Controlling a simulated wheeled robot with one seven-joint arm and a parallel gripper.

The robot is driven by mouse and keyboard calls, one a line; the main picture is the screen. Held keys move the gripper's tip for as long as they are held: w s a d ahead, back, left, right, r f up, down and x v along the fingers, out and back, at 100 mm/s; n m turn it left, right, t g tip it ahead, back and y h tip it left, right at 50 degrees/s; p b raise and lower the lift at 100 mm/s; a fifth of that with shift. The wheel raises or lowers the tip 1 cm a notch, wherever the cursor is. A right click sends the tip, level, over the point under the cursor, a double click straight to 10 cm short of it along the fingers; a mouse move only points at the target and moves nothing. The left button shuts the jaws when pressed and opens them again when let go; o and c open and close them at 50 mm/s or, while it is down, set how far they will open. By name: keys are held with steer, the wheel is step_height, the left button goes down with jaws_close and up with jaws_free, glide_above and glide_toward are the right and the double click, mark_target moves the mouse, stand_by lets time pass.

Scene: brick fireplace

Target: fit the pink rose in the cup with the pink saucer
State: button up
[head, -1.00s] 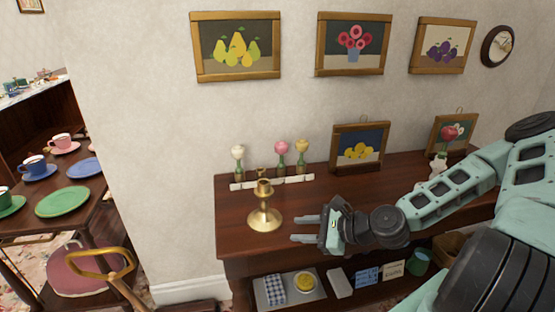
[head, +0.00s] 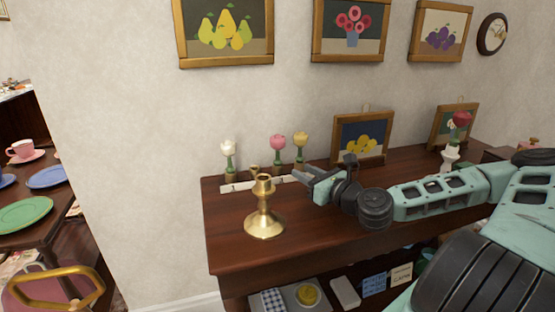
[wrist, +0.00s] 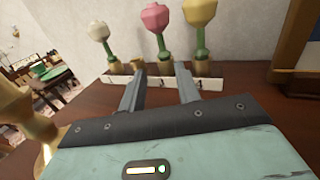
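The pink rose (head: 277,142) stands upright in a small holder in the white-strip row, between a white flower (head: 228,147) and a yellow flower (head: 300,139). In the wrist view the pink rose (wrist: 155,18) is straight ahead, beyond the fingers. My gripper (head: 302,176) is open and empty over the dark wooden table, just in front of the row. Its fingers (wrist: 161,80) point toward the pink rose's holder, with a gap between them. The pink cup (head: 22,148) sits on its pink saucer (head: 28,158) on the far-left table.
A brass candlestick (head: 264,207) stands on the near left of the dark table (head: 330,220), left of my gripper. A framed lemon picture (head: 360,137) leans at the back. Green (head: 25,214) and blue (head: 46,177) plates lie on the left table. A gold-framed chair (head: 55,285) stands in front.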

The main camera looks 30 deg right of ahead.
mark_target(279, 157)
steer(key=w, duration=0.6)
steer(key=shift+w+a+p, duration=0.2)
steer(key=shift+a+p, duration=0.15)
steer(key=shift+p, duration=0.05)
steer(key=shift+w+a, duration=0.15)
steer(key=shift+w, duration=2.85)
jaws_close()
